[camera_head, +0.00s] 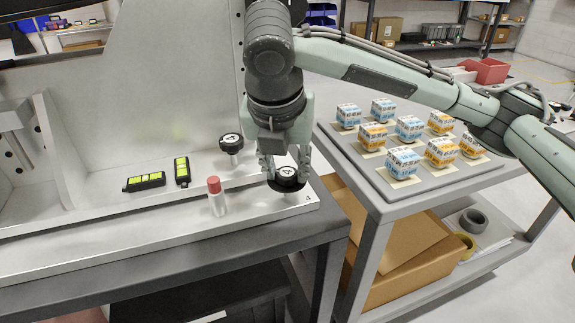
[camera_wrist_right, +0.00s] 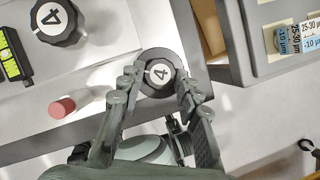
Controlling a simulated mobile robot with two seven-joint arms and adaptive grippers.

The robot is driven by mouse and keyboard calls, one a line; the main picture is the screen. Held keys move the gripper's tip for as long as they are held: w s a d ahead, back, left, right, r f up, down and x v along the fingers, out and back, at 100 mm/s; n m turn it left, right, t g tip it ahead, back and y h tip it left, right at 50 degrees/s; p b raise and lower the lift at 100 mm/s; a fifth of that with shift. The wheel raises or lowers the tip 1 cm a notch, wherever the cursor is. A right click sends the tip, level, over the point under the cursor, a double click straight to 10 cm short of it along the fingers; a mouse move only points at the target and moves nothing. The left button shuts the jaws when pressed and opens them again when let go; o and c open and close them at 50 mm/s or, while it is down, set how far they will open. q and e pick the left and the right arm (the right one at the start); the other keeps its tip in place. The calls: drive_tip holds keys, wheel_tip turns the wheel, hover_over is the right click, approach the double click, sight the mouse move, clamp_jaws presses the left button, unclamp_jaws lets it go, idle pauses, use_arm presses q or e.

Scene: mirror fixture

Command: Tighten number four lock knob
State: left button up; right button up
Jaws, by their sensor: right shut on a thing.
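A black round lock knob (camera_head: 287,176) with a white centre marked 4 stands at the front right corner of the grey metal fixture (camera_head: 130,232), beside a small 4 on the plate. My right gripper (camera_head: 280,172) comes down from above, shut on this knob. In the right wrist view the fingers (camera_wrist_right: 160,90) sit on both sides of the knob (camera_wrist_right: 160,74), whose top faces the camera. A second black knob marked 4 (camera_head: 231,142) stands further back left, untouched; it also shows in the right wrist view (camera_wrist_right: 58,22). My left gripper is not in view.
A red-capped post (camera_head: 215,194) stands left of the gripped knob. Two black levels with yellow-green faces (camera_head: 182,171) lie on the fixture. A grey cart (camera_head: 385,190) to the right carries several blue and orange boxes. A tall plate rises behind.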

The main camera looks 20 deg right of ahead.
drive_tip(key=m, duration=0.3)
drive_tip(key=m+g+h, duration=0.1)
drive_tip(key=m, duration=0.1)
drive_tip(key=shift+w+a+r+m+h, duration=0.1)
drive_tip(key=shift+w+a+m+h, duration=0.1)
drive_tip(key=shift+m+h, duration=0.15)
drive_tip(key=m+g, duration=0.1)
drive_tip(key=m, duration=0.3)
drive_tip(key=m+g, duration=0.1)
drive_tip(key=m, duration=0.1)
drive_tip(key=shift+w+a+g+h, duration=0.1)
drive_tip(key=shift+w+g+h, duration=0.15)
drive_tip(key=shift+g+h, duration=0.1)
drive_tip(key=o, duration=1.2)
drive_tip(key=shift+c, duration=0.2)
drive_tip(key=v, duration=1.2)
